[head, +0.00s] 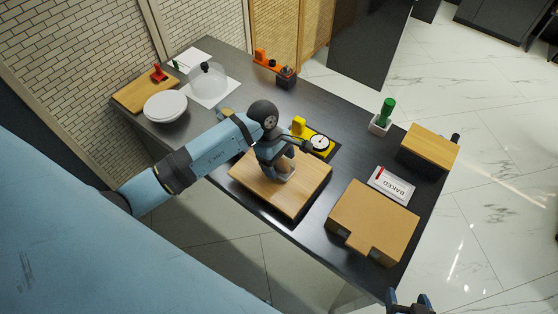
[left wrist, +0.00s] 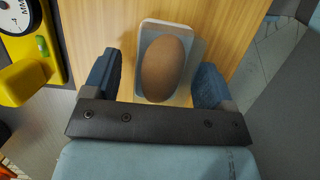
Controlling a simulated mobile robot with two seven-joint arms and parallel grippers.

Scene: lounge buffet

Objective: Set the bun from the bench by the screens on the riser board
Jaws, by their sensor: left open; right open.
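The bun (left wrist: 163,68), brown and egg-shaped, lies on a small pale dish (left wrist: 150,28) in the left wrist view. The dish rests on a light wooden board (head: 248,178) in the middle of the dark bench, which I take to be the riser board. My left gripper (head: 283,174) is low over this board. In the left wrist view its open fingers stand on either side of the bun, with gaps showing on both sides. In the head view the gripper mostly hides the bun. My right gripper (head: 409,302) is open and empty at the bottom edge.
A yellow dial gauge (head: 318,142) stands just behind the board. White plates (head: 165,107) and a clear dome (head: 207,82) are at left.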

